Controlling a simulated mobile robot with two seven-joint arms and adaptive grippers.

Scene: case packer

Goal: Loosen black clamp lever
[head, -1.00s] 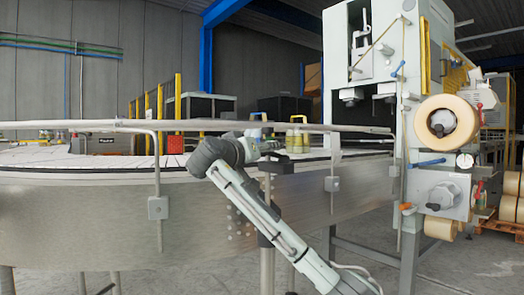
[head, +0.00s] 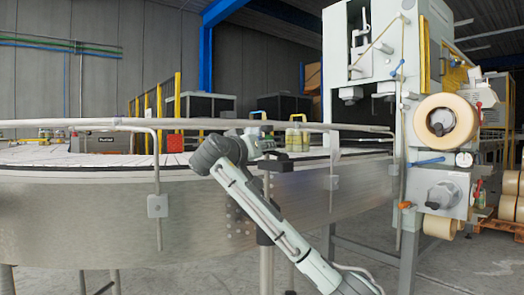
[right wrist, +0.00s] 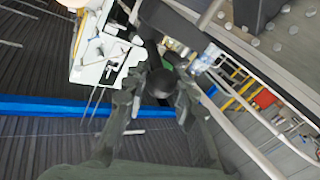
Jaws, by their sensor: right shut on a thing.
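In the right wrist view, the black clamp lever (right wrist: 160,82) shows as a dark rounded knob between the two fingers of my right gripper (right wrist: 158,92). The fingers are closed in on either side of it. In the head view, my right gripper (head: 268,145) is at the conveyor's front edge, just below the guide rail. The lever is too small and too covered by the hand to make out there. My left gripper is in neither view.
The metal guide rail (head: 90,123) runs along the conveyor, with upright rail posts (head: 156,180) beside my arm. Yellowish containers (head: 294,140) stand on the conveyor behind the hand. A tall labelling machine with a roll (head: 446,121) stands at right.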

